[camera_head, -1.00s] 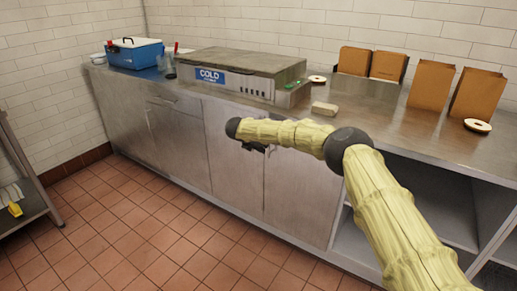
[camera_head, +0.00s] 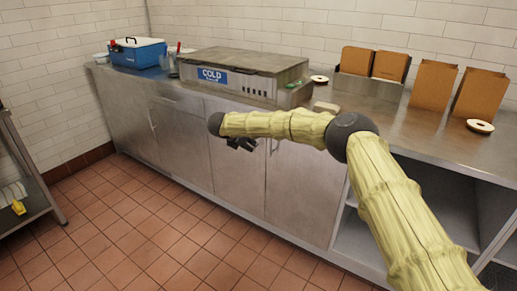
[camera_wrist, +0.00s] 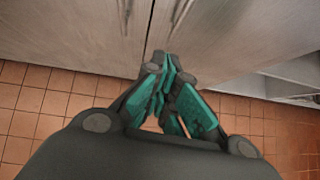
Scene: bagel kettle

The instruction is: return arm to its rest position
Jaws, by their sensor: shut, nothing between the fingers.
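My arm (camera_head: 385,190), in a pale yellow cover with dark joints, reaches from the lower right of the head view in front of the steel counter. My gripper (camera_head: 240,144) hangs below the forearm, in front of the cabinet doors, and is partly hidden by the arm. In the wrist view my gripper (camera_wrist: 168,68) shows its teal fingers brought together at the tips, with nothing between them. Beyond the tips are the cabinet doors (camera_wrist: 80,30) and the tiled floor.
The steel counter (camera_head: 405,125) holds a cold unit (camera_head: 225,77), a blue cooler (camera_head: 137,55), several paper bags (camera_head: 433,84) and ribbon-like rolls (camera_head: 480,126). Open shelves (camera_head: 425,200) lie under its right part. A rack (camera_head: 30,185) stands at the left. The red tiled floor (camera_head: 150,235) is clear.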

